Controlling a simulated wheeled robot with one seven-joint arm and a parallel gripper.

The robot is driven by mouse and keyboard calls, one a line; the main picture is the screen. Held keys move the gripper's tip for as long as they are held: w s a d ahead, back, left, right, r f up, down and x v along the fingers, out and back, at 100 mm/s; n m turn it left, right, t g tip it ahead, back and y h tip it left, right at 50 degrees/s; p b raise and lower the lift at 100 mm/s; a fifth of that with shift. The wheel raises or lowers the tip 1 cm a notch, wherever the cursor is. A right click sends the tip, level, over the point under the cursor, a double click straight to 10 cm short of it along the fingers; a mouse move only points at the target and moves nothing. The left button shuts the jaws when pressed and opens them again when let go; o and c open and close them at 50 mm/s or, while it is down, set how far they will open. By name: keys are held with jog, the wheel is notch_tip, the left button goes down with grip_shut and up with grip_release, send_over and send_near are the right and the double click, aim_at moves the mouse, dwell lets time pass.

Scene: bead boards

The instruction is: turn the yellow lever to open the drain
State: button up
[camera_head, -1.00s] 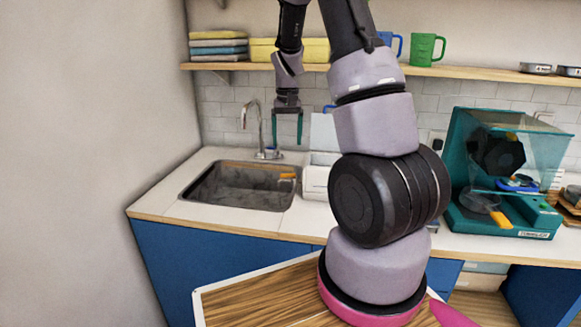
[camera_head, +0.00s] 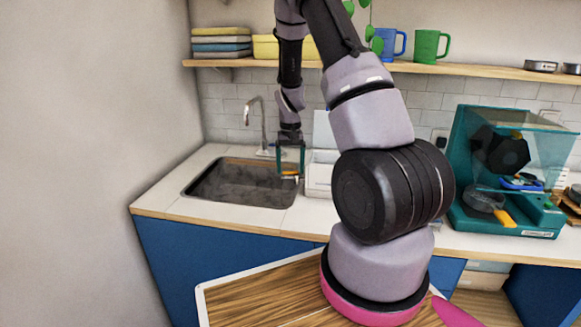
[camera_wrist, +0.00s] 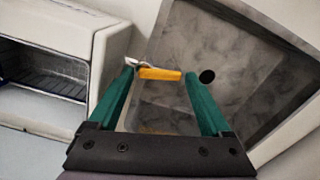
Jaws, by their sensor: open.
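The yellow lever (camera_wrist: 160,74) shows in the wrist view as a short bar on a pale metal mount at the sink's edge. It lies between and just beyond the tips of my gripper (camera_wrist: 158,80), whose two green fingers are apart. In the head view the lever (camera_head: 289,173) is a small orange-yellow spot at the right side of the sink (camera_head: 200,188), close under my gripper (camera_head: 290,174). I cannot tell whether the fingers touch it. A second yellow patch, perhaps a reflection, shows lower between the fingers.
A white box-like appliance (camera_wrist: 55,35) with a rack stands left of the lever in the wrist view. A tap (camera_head: 262,125) rises behind the sink. A teal machine (camera_head: 462,212) stands at the right of the counter. A shelf (camera_head: 460,70) with cups runs above.

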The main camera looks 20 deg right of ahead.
jog(key=c, duration=1.1)
jog(key=shift+w+d+m, duration=0.1)
jog(key=shift+w+m, duration=0.05)
jog(key=shift+m, duration=0.65)
jog(key=shift+w+d+m, duration=0.1)
jog(key=shift+w+m, duration=0.05)
jog(key=shift+m, duration=0.65)
jog(key=o, duration=1.1)
notch_tip(320, 180, up, 11)
